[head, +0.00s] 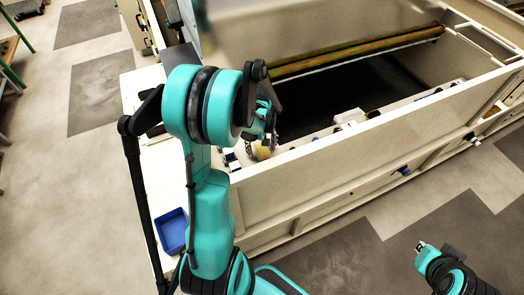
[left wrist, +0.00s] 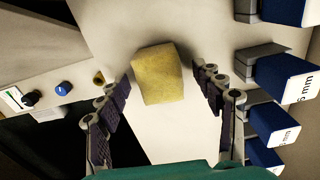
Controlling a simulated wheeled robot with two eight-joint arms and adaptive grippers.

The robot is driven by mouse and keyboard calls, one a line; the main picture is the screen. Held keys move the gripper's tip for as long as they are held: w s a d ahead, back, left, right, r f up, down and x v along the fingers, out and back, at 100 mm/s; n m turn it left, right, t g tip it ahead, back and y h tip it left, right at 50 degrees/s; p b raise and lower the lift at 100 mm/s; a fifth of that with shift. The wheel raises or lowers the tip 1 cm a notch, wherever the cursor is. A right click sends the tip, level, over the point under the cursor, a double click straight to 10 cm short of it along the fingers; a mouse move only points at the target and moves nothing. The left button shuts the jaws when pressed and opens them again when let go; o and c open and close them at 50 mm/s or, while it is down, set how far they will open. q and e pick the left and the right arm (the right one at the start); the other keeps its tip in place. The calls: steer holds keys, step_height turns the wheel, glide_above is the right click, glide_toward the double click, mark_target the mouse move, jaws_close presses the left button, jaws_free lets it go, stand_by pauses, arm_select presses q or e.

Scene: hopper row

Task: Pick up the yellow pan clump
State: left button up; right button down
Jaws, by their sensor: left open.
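The yellow pan clump (left wrist: 158,75) is a rough yellow block resting on a pale surface in the left wrist view. In the head view it shows as a small yellowish patch (head: 263,152), partly covered by my left arm. My left gripper (left wrist: 165,105) is open, with one dark-padded finger on each side of the clump and a gap to both. The clump lies ahead of and between the fingers. In the head view the left gripper (head: 262,138) is mostly hidden behind my teal arm. My right gripper (head: 422,247) is at the lower right, empty-looking, away from the hopper.
Several blue blocks with white labels (left wrist: 285,82) stand along the right in the left wrist view. A panel with a blue button (left wrist: 63,88) is at left. In the head view, a cream hopper wall (head: 330,160) runs beside my left arm, and a blue tray (head: 173,231) sits at left.

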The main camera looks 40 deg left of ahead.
arm_select(q)
steer(key=shift+f, duration=0.2)
steer(key=c, duration=1)
steer(key=shift+c, duration=0.2)
